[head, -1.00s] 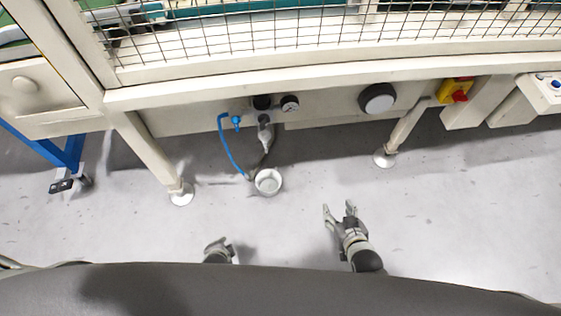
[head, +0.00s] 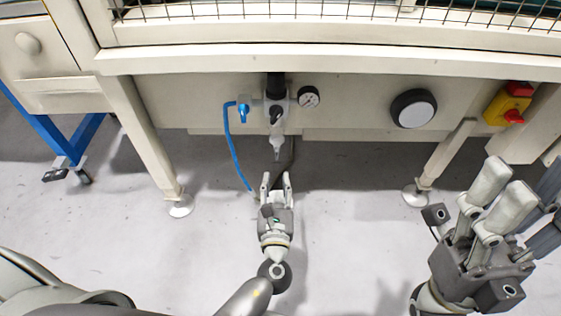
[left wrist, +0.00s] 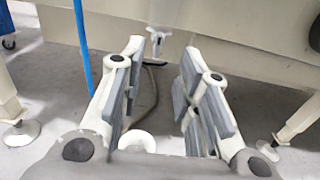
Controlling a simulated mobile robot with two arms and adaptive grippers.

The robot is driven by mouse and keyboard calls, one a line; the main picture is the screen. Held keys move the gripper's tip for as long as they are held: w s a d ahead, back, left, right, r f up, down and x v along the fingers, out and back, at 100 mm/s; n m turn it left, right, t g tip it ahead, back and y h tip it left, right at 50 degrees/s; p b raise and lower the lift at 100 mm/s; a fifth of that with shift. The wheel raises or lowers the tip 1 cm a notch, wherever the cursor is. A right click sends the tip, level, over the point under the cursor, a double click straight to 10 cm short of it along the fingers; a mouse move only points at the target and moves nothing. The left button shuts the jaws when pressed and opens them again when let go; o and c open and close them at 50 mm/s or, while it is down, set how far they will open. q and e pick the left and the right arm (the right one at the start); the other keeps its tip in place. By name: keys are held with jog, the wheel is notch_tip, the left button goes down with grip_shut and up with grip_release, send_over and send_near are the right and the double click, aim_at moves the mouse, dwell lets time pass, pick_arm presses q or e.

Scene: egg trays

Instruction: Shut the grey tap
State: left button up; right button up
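The air unit (head: 277,103) hangs under the machine's front beam, with a clear-grey lower part. A small pale grey fitting below it (head: 277,150), which looks like the grey tap, also shows in the left wrist view (left wrist: 158,36), between and beyond the fingertips. Its handle position is too small to tell. My left gripper (head: 275,180) is open and empty, below and in front of this fitting, pointing at it without touching. The left wrist view shows its fingers (left wrist: 160,65) apart. My right gripper (head: 520,185) is raised at the right, apparently open and empty, far from the fitting.
A blue valve (head: 243,110) with a blue hose (head: 232,155) is left of the unit; a gauge (head: 308,97) is right. A pale cup (left wrist: 137,139) is on the floor. Machine legs flank free floor.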

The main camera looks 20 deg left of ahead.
aim_at(277, 153)
pick_arm(q)
jog(key=b+x, duration=0.2)
jog(key=x, duration=0.8)
jog(key=shift+w, duration=0.1)
jog(key=shift+c, duration=0.5)
grip_shut()
